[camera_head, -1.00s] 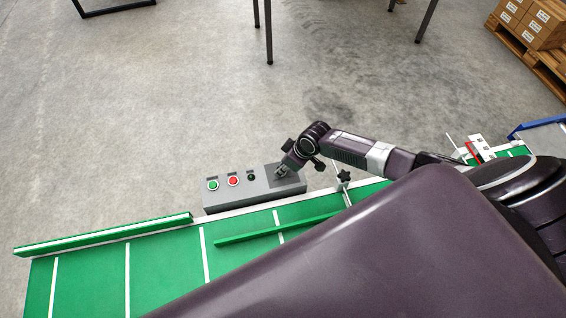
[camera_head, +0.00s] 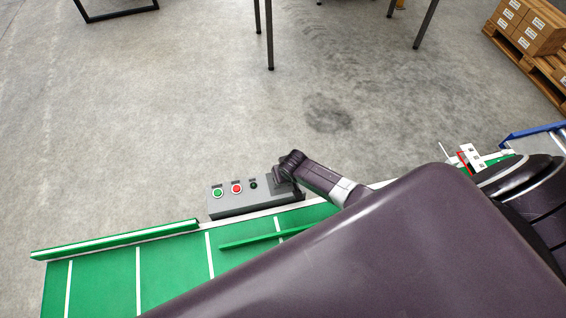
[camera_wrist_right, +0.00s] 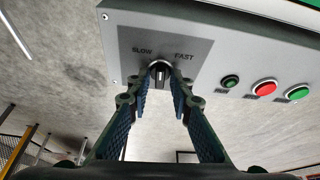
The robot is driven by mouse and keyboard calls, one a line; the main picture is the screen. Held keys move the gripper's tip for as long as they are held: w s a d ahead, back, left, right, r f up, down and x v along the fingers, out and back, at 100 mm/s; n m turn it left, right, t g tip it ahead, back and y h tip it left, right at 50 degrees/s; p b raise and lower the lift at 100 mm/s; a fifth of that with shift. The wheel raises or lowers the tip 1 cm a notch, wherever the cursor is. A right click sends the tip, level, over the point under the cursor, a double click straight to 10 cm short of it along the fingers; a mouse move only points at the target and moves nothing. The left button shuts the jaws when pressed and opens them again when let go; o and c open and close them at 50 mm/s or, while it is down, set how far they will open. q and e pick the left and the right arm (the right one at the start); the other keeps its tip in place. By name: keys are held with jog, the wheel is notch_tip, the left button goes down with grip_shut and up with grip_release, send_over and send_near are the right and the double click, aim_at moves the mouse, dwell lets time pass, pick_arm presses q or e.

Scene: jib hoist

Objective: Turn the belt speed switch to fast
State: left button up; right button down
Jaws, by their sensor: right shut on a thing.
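The belt speed switch is a dark knob (camera_wrist_right: 160,73) on a grey plate, with SLOW printed to its left and FAST to its right in the right wrist view. My right gripper (camera_wrist_right: 160,88) is shut on the knob, one finger on each side. I cannot tell clearly which label the knob points to. In the head view the grey control box (camera_head: 230,208) stands at the belt's far edge, and my right wrist hides its switch end. My left gripper is not in view.
A green button (camera_wrist_right: 299,92), a red button (camera_wrist_right: 264,88) and a small dark button (camera_wrist_right: 230,81) sit beside the switch. The green belt (camera_head: 105,282) with its side rails runs in front of the box.

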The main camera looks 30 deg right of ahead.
aim_at(277, 188)
jog(key=shift+a+m+h, duration=0.2)
jog(key=shift+m+h, duration=0.2)
jog(key=shift+m, duration=0.5)
jog(key=m, duration=0.2)
jog(key=shift+w+f+m+g+h, duration=0.1)
jog(key=shift+m+g+h, duration=0.2)
jog(key=shift+m+h, duration=0.1)
jog(key=m+h+b, duration=0.1)
jog(key=m+b, duration=0.1)
jog(key=m, duration=0.1)
jog(key=shift+g, duration=0.4)
jog(key=shift+w+m+g+h+b, duration=0.1)
jog(key=shift+m+g+h+b, duration=0.25)
jog(key=shift+m+b, duration=0.65)
jog(key=shift+m, duration=0.4)
jog(key=c, duration=1.8)
grip_release()
jog(key=shift+o, duration=0.2)
jog(key=v, duration=0.7)
jog(key=shift+r, duration=0.35)
